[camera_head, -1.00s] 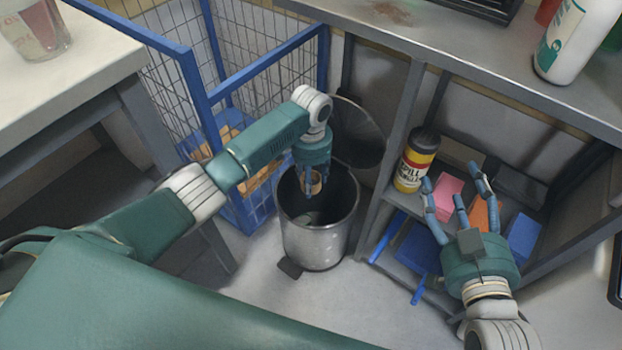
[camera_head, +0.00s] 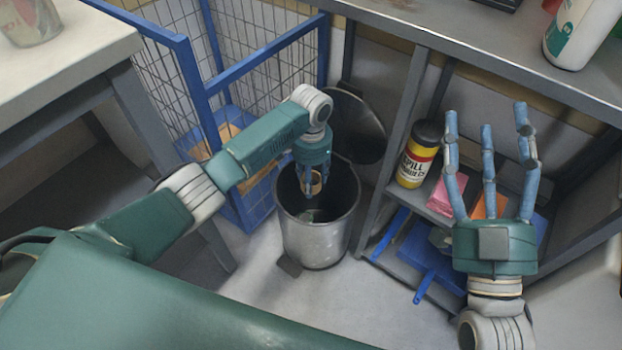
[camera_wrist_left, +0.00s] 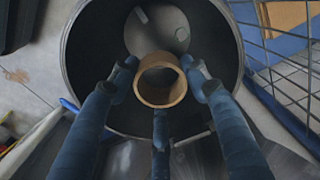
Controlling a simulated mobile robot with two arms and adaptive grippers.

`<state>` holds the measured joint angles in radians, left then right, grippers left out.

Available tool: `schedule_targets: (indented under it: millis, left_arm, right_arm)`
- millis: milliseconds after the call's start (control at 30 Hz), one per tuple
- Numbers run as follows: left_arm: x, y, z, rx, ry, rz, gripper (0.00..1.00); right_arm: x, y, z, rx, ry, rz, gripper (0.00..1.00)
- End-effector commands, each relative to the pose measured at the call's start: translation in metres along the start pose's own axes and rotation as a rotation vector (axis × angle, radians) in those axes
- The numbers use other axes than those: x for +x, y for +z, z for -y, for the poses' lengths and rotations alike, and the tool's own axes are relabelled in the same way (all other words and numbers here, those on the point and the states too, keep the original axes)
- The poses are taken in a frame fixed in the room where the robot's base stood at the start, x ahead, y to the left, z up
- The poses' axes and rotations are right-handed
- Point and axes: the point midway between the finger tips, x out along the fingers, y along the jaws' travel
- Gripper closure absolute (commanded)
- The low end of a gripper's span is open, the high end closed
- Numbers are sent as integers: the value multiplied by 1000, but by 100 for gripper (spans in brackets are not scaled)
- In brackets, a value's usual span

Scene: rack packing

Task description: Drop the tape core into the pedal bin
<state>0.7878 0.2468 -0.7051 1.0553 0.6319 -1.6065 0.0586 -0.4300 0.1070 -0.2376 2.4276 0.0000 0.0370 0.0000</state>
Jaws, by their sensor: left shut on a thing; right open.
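The tape core (camera_head: 313,183) is a small brown cardboard ring. My left gripper (camera_head: 309,188) is shut on it and holds it over the mouth of the pedal bin. In the left wrist view the tape core (camera_wrist_left: 160,80) sits between the fingers (camera_wrist_left: 162,85), with the bin's round opening (camera_wrist_left: 70,60) behind it. The pedal bin (camera_head: 316,243) is a metal cylinder with a dark inside, and its round lid (camera_head: 355,128) stands open at the back. My right gripper (camera_head: 490,150) is open and empty in front of the shelf at the right.
A blue wire cage (camera_head: 207,95) stands behind and left of the bin. The shelf unit (camera_head: 385,190) at the right holds a yellow spill bottle (camera_head: 418,155), a pink block (camera_head: 447,193) and a blue dustpan (camera_head: 425,258). A table (camera_head: 75,60) is at the upper left.

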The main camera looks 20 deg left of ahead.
Motion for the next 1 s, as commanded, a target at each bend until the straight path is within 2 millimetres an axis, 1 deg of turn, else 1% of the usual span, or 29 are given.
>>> schedule_targets:
  millis: [133, 367, 400, 467, 500, 767, 833, 933, 1000]
  left_arm:
    - [0, 0, 0, 0, 0, 0, 71]
    - [0, 0, 0, 0, 0, 0, 71]
    - [0, 0, 0, 0, 0, 0, 47]
    - [0, 0, 0, 0, 0, 0, 35]
    - [0, 0, 0, 0, 0, 0, 31]
    - [0, 0, 0, 0, 0, 0, 31]
    - [-2, 0, 0, 0, 0, -1, 31]
    - [-13, -1, 0, -1, 0, -3, 31]
    - [-25, -1, 0, -1, 0, -4, 31]
  right_arm:
    - [0, -4, 1, 1, -1, -20, 36]
    - [0, -5, 1, 1, -1, -21, 36]
    - [0, -5, 1, 1, -1, -21, 36]
    - [0, -5, 1, 1, -1, -21, 36]
    - [0, -5, 1, 1, -1, -21, 36]
    - [0, -5, 0, 1, -1, -21, 36]
    - [0, -5, 0, 1, 0, -22, 36]
    - [0, -5, 0, 1, 0, -21, 36]
    - [0, -5, 0, 0, -1, -21, 36]
